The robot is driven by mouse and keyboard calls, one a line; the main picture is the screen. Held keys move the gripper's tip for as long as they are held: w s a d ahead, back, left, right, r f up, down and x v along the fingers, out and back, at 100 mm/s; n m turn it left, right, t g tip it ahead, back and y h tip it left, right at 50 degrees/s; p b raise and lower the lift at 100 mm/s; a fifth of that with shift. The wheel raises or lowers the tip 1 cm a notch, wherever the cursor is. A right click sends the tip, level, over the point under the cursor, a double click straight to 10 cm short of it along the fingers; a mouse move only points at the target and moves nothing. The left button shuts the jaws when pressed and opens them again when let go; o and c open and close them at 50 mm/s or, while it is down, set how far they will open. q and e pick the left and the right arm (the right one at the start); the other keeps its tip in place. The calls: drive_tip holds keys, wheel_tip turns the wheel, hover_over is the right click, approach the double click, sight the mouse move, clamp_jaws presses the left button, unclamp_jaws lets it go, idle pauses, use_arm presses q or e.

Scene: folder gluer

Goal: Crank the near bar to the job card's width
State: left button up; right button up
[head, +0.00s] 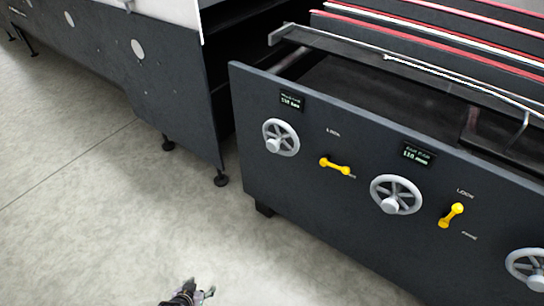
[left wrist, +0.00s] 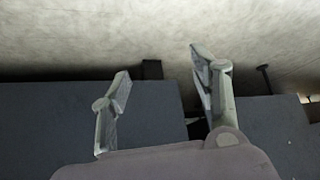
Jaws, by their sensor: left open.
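A dark machine panel (head: 330,205) carries grey handwheels: one at the left (head: 281,137), one in the middle (head: 396,194), and one cut off at the right edge (head: 526,270). A small display (head: 291,101) sits above the left wheel and another (head: 416,154) above the middle wheel; their small text is hard to read. A yellow lever (head: 335,166) right of the left wheel lies nearly level; the second yellow lever (head: 451,215) stands steeply tilted. My left gripper (head: 205,290) is low over the floor, apart from the panel; its open, empty fingers show in the left wrist view (left wrist: 160,68). No job card is visible.
Long bars and red-edged rails (head: 430,40) run along the machine top. Another dark machine section (head: 150,80) stands at the left on feet, with a gap between. The grey concrete floor (head: 110,220) in front is clear.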

use_arm(q)
drive_tip(key=w+d+r+t+b, duration=0.1)
drive_tip(key=w+r+t+b, duration=0.15)
drive_tip(key=w, duration=0.65)
use_arm(e)
drive_tip(key=w+a+r+t+y+b, duration=0.1)
drive_tip(key=w+a+r+t+b, duration=0.1)
drive_tip(key=w+r+t+b, duration=0.45)
drive_tip(key=w+a+r+t+y+b, duration=0.1)
drive_tip(key=w+a+r+b, duration=0.15)
drive_tip(key=w+r, duration=0.7)
use_arm(q)
drive_tip(key=m+t+h+b, duration=0.5)
drive_tip(key=h+b, duration=0.1)
drive_tip(key=h, duration=0.3)
approach(271, 148)
drive_tip(key=b+x, duration=0.3)
drive_tip(key=x, duration=0.7)
drive_tip(key=shift+w+d, duration=0.25)
drive_tip(key=shift+w, duration=0.15)
use_arm(e)
drive_tip(key=s+r+t+y, duration=0.2)
drive_tip(key=r+t, duration=0.4)
drive_tip(key=r, duration=0.8)
drive_tip(key=s+r+t+y, duration=0.1)
drive_tip(key=s+r+t, duration=0.3)
drive_tip(key=r, duration=1.1)
drive_tip(key=shift+s+a+t+y, duration=0.2)
drive_tip(key=shift+a+t+y, duration=0.2)
drive_tip(key=shift+t, duration=0.85)
